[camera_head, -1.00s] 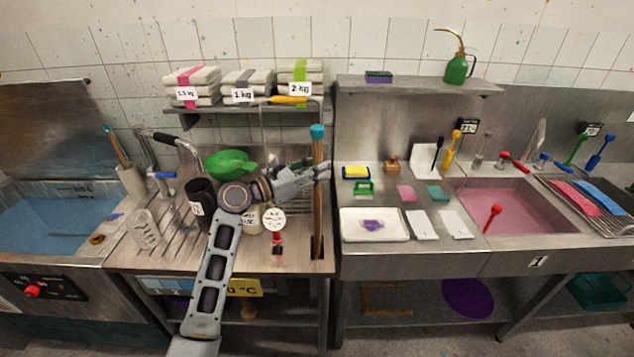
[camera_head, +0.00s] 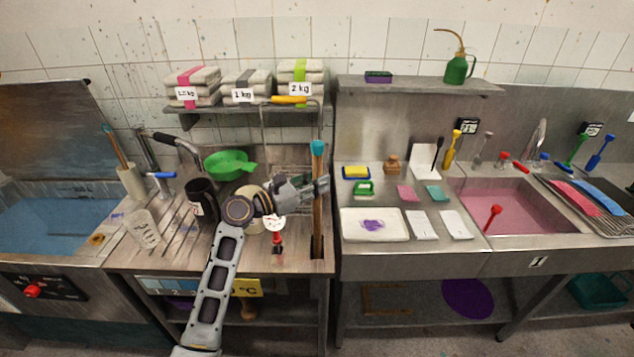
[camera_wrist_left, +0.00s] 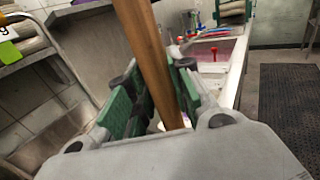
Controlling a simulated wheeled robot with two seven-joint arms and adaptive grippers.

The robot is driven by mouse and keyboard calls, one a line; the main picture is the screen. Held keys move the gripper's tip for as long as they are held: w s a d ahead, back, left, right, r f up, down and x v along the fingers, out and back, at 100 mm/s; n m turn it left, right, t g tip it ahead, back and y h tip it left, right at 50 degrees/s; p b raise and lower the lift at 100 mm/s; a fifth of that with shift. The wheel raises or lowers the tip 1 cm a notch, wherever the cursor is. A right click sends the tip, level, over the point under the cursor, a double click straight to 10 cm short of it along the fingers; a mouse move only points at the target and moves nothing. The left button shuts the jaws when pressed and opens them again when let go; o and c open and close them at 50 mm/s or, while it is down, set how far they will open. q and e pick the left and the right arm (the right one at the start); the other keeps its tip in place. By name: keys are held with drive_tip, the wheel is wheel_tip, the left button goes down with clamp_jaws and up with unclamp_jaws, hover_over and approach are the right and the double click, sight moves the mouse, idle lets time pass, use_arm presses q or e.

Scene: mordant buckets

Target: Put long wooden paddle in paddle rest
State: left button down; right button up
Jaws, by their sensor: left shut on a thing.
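The long wooden paddle (camera_head: 317,222) stands nearly upright at the right end of the left worktable, with its teal end (camera_head: 318,148) up. My left gripper (camera_head: 321,185) is shut around its upper shaft. In the left wrist view the brown shaft (camera_wrist_left: 146,45) runs between the green pads of my left gripper (camera_wrist_left: 155,97). The paddle's lower end is at a dark opening (camera_head: 327,254) near the table's right front corner. I cannot tell how deep it sits there, or whether this opening is the paddle rest. My right gripper is not in view.
A green strainer (camera_head: 228,165), a black cup (camera_head: 201,200) and a red-handled dial gauge (camera_head: 277,240) stand left of the paddle. A wire rack (camera_head: 285,150) is behind my gripper. The right counter (camera_head: 375,263), with a white tray (camera_head: 352,232), is close on the right.

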use_arm(q)
drive_tip(key=c, duration=1.3)
unclamp_jaws()
drive_tip(key=shift+a, duration=0.1)
drive_tip(key=shift+b+v, duration=0.8)
drive_tip(key=shift+v, duration=5.15)
drive_tip(key=shift+s, duration=0.1)
